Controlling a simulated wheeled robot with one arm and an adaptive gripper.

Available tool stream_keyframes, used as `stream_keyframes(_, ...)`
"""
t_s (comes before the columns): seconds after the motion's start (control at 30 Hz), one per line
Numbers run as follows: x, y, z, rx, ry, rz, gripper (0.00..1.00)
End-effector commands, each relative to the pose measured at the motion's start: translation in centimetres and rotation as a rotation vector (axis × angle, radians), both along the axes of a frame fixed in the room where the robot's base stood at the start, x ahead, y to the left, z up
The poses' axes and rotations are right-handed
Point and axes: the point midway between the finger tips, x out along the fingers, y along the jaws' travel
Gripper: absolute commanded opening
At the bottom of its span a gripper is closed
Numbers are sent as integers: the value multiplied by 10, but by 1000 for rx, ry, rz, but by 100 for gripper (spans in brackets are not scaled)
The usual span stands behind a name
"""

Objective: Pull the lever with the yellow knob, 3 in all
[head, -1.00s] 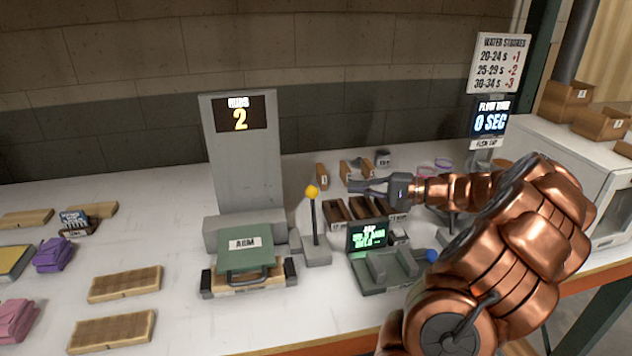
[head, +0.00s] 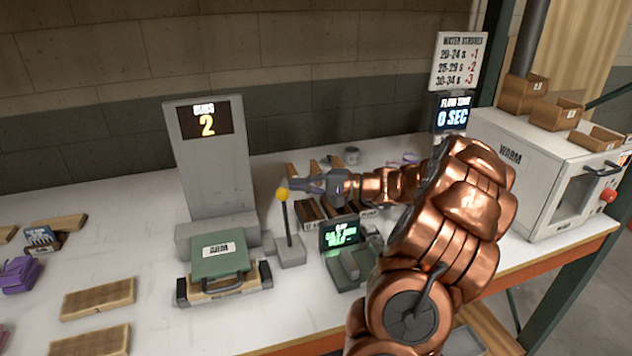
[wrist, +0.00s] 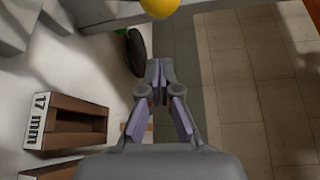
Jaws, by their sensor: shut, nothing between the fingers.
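The yellow knob (head: 282,194) tops a dark upright lever rod (head: 287,220) on a small grey base, beside the machine with the green block. My gripper (head: 292,184) is shut and empty, its fingertips close to the right of the knob in the head view. In the wrist view the knob (wrist: 159,6) shows at the top edge, beyond the shut fingertips (wrist: 159,68); I cannot tell whether they touch. The rub counter display (head: 206,122) on the grey panel reads 2.
A small green-lit screen (head: 340,233) and a green device stand right of the lever. Wooden bins, one marked 17 mm (wrist: 75,125), lie behind and below my gripper. A white oven (head: 555,170) stands at the right. The table's front left is partly clear.

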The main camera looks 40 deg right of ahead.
Motion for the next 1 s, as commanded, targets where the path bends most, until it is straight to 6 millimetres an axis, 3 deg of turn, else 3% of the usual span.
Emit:
stream_keyframes(0.17,18,14,-1,0,3,-2,0)
stream_keyframes(0.5,-7,30,5,0,1,-2,0)
stream_keyframes(1.0,-13,35,5,-2,0,-2,0)
